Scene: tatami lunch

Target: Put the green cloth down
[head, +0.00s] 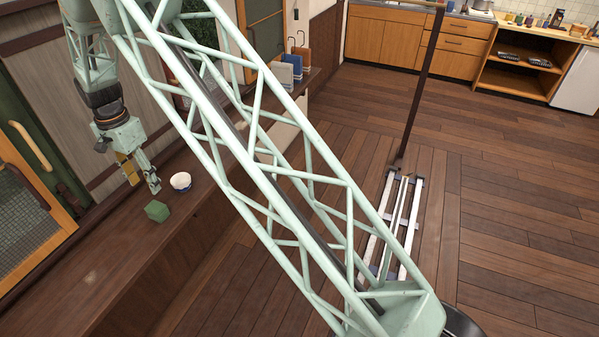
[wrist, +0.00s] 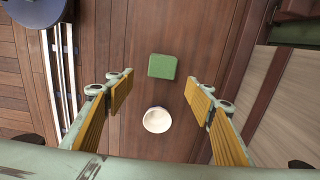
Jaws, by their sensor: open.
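The green cloth (head: 157,211) is a small folded block lying on the dark wooden counter in the head view. It also shows in the wrist view (wrist: 162,66), beyond the fingertips and between their lines. My gripper (head: 139,180) hangs above the counter, up and to the left of the cloth in the head view. The cloth is apart from the fingers.
A white bowl (head: 180,181) stands on the counter (head: 120,262) near the cloth. It shows below the cloth in the wrist view (wrist: 157,120). Blue and tan bags (head: 291,66) stand farther along the counter. A wall with a wooden door (head: 30,200) lies behind it.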

